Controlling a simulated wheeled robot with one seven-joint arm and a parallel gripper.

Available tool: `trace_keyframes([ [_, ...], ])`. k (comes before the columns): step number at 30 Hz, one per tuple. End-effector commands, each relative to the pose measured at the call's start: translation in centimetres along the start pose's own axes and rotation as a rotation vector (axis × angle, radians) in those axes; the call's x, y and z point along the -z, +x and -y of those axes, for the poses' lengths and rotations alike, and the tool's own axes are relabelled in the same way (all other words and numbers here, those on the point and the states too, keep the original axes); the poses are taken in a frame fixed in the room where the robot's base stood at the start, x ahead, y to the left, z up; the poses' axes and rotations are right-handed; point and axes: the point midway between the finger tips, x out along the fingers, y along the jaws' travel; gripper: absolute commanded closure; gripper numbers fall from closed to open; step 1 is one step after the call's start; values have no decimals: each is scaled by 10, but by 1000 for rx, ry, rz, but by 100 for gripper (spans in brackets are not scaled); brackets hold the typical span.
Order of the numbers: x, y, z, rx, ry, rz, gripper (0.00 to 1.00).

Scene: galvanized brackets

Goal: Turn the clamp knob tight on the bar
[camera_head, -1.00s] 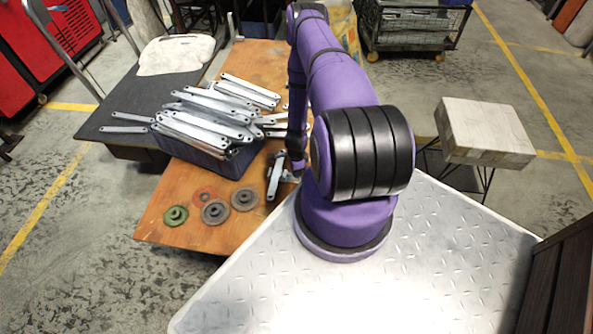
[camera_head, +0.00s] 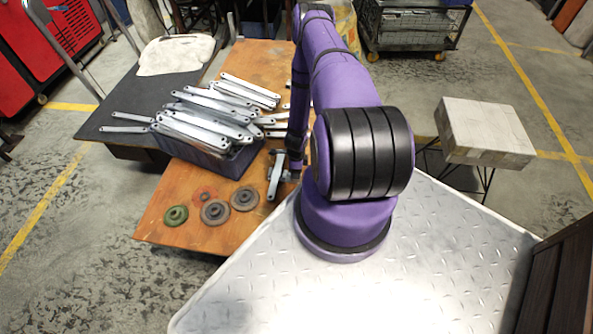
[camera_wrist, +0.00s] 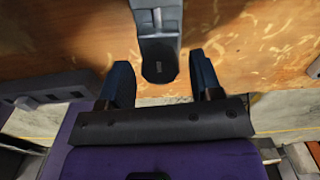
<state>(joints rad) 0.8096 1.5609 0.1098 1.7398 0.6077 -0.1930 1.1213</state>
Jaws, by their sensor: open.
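In the wrist view my gripper (camera_wrist: 160,62) is open, with its two dark fingers apart. A grey metal part (camera_wrist: 158,22) with a dark rounded end (camera_wrist: 159,62) lies between and ahead of the fingertips, and I see no grip on it. In the head view a light grey bar-like part (camera_head: 275,178) lies at the table's right side, just beside my gripper, which is partly hidden by my arm. I cannot tell which piece is the clamp knob or whether it is tight.
The orange-brown wooden table (camera_head: 165,225) carries a dark bin (camera_head: 225,165) heaped with galvanized brackets (camera_head: 205,115). A block-topped stool (camera_head: 485,132) stands to the right.

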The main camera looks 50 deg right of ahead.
Motion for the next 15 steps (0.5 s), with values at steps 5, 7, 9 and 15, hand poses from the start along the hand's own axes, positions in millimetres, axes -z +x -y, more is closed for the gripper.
trace_keyframes([
  [5,0,0,0,0,-47,0,41],
  [7,0,0,0,0,-139,0,41],
  [9,0,0,0,0,-257,0,41],
  [15,0,0,0,0,-597,-1,41],
])
